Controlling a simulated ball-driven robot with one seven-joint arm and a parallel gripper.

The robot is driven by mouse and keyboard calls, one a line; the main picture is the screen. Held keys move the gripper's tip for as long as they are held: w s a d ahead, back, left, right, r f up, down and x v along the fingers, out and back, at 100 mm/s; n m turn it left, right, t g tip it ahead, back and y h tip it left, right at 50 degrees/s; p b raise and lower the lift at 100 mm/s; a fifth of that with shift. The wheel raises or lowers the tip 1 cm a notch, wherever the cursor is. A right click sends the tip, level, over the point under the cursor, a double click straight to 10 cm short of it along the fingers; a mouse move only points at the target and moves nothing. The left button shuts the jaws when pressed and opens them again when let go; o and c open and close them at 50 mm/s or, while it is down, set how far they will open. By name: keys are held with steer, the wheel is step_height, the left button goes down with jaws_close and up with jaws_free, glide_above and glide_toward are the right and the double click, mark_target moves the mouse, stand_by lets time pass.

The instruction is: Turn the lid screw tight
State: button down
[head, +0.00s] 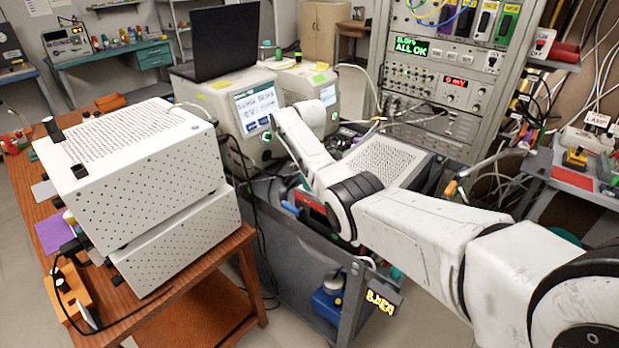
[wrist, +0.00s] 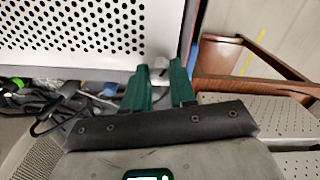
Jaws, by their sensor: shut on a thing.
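In the wrist view, my gripper (wrist: 160,76) has two green fingers with a narrow gap between them. They are shut on a small pale metal piece (wrist: 160,66), which looks like the lid screw, at the lower right edge of a white perforated casing (wrist: 80,28). The fingers hide most of the screw, so I cannot tell how far in it sits. In the head view, my arm reaches over the dark grey cart, and the gripper and screw are hidden behind it. A white perforated box top (head: 385,160) lies on the cart beyond my arm.
Two stacked white perforated boxes (head: 140,170) stand on the wooden table (head: 185,285) at left. Instruments with screens (head: 256,108) and a black laptop (head: 222,40) stand behind. A rack (head: 440,75) rises at the back. Cables hang around the cart (head: 300,265).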

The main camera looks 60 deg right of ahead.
steer(key=m, duration=0.5)
steer(key=shift+m, duration=2.5)
steer(key=c, duration=0.9)
jaws_free()
step_height(320, 180, up, 11)
steer(key=b, duration=0.1)
steer(key=shift+f, duration=0.15)
